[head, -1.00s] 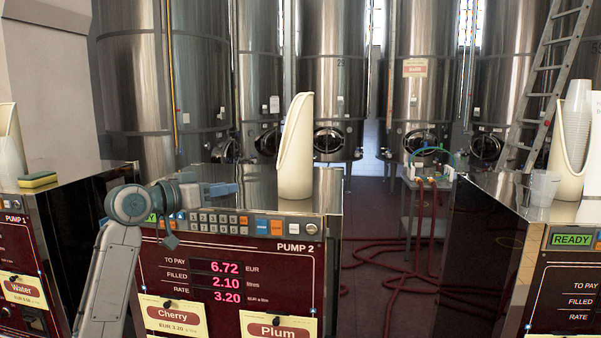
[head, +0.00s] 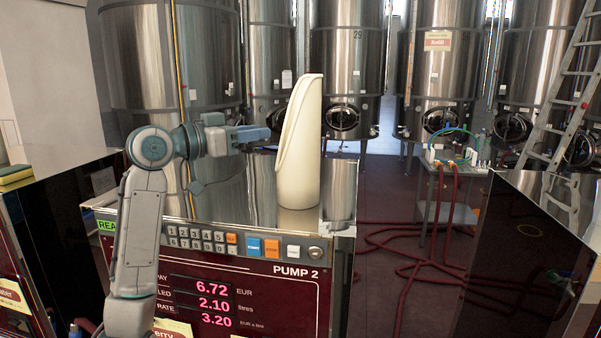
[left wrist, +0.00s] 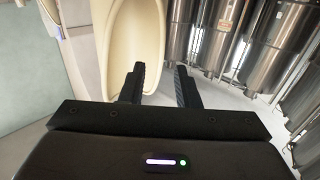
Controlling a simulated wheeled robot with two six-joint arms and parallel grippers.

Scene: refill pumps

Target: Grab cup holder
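The cup holder (head: 299,150) is a tall cream tube with a slanted open front. It stands upright on top of the Pump 2 cabinet, near its right end. No cups show in it. It also shows in the left wrist view (left wrist: 135,45), ahead of the fingers and a little left of centre. My left gripper (head: 262,134) is just left of the holder in the head view, pointing at it and apart from it. In the left wrist view its two fingers (left wrist: 160,84) are apart with nothing between them. My right gripper is not in view.
The Pump 2 cabinet (head: 255,285) has a glossy top with free room around the holder. A yellow sponge (head: 14,174) lies on the left cabinet. Red hoses (head: 410,260) lie on the floor, beside a small cart (head: 445,185). Steel tanks (head: 345,60) and a ladder stand behind.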

